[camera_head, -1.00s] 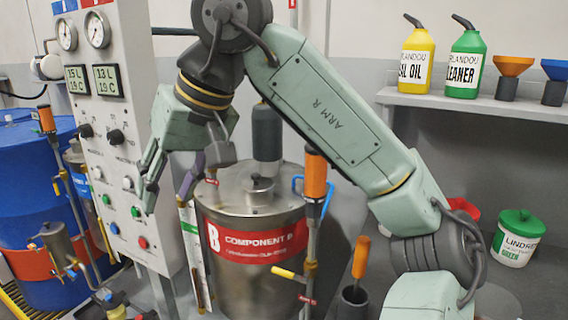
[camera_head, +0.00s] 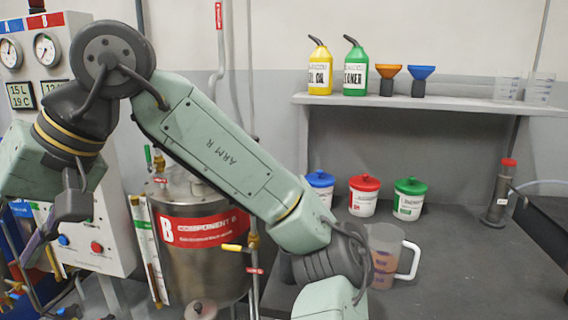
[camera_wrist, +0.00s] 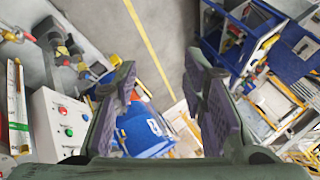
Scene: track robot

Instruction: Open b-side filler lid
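The steel B-side tank (camera_head: 205,272), with a red "B COMPONENT B" label (camera_head: 190,230), stands left of centre in the head view. My arm crosses in front of its top, so I cannot clearly make out the filler lid there. A small round grey-pink piece with a knob (camera_head: 200,309) shows at the bottom edge in front of the tank; I cannot tell what it is. My gripper is at the left edge of the head view, partly cut off, left of the tank. In the wrist view my gripper (camera_wrist: 163,100) is open, with nothing between its purple pads.
The gauge panel (camera_head: 110,235) stands left of the tank. A bench to the right holds tubs with blue (camera_head: 319,179), red and green lids and a measuring jug (camera_head: 385,255). A shelf (camera_head: 440,104) above carries bottles and funnels. A blue object (camera_wrist: 143,132) lies below my gripper.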

